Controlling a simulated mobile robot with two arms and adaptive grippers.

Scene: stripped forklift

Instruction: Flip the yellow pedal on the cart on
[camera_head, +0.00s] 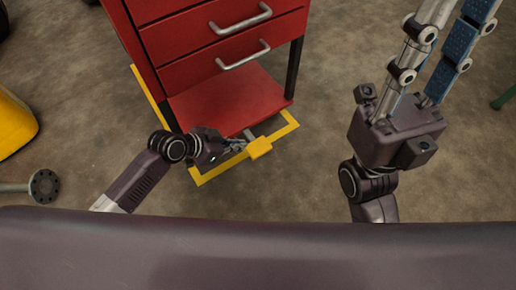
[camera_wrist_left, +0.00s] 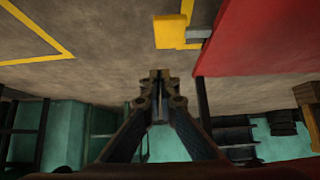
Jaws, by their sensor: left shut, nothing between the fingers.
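The red cart (camera_head: 222,98) with drawers and silver handles stands upper left of centre in the head view. The yellow pedal (camera_head: 260,147) sticks out on a grey bar below its bottom shelf. My left gripper (camera_head: 238,146) is low beside the pedal, just left of it, shut and empty. In the left wrist view the pedal (camera_wrist_left: 170,32) is above the shut fingertips (camera_wrist_left: 160,75), with a visible gap. The cart's red edge (camera_wrist_left: 262,42) is to the right there.
A yellow line (camera_head: 225,170) marks the floor around the cart. A yellow object (camera_head: 14,122) is at the left edge, with a metal flanged part (camera_head: 44,186) below it. The brown floor (camera_head: 310,170) between my arms is clear.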

